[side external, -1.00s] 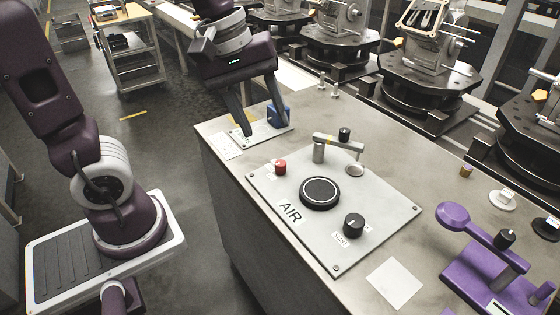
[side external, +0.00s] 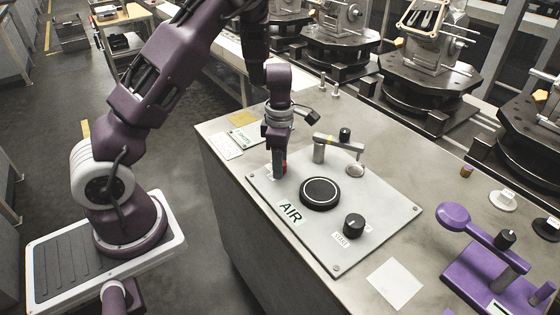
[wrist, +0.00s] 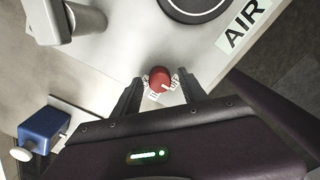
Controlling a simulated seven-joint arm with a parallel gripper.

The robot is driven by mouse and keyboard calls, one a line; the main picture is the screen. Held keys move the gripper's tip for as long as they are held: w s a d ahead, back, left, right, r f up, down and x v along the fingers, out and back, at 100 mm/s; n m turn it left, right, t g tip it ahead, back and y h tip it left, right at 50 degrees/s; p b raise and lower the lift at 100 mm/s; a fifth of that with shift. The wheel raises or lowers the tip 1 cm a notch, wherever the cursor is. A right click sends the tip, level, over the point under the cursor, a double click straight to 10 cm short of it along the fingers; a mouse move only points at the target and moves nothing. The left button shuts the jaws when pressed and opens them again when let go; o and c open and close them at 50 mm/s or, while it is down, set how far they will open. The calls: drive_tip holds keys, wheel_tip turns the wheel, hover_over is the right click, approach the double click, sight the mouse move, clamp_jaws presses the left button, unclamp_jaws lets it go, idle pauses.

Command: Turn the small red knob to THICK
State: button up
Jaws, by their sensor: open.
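The small red knob (wrist: 160,76) shows in the wrist view between my fingers, with small white labels (wrist: 153,95) around it that are too small to read. A pale line shows on its top. My gripper (wrist: 160,88) is open, with one finger on each side of the knob; I cannot tell whether they touch it. In the side view my gripper (side external: 279,170) points down at the left part of the AIR panel (side external: 335,258) and hides most of the knob (side external: 285,167).
The panel also holds a large black dial (side external: 320,193), a black knob (side external: 354,225) and a grey lever arm (side external: 338,143). A blue block (wrist: 40,135) is at the wrist view's lower left. A purple fixture (side external: 480,270) stands at the right of the bench.

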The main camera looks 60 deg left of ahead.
drive_tip(key=shift+c, duration=0.4)
clamp_jaws()
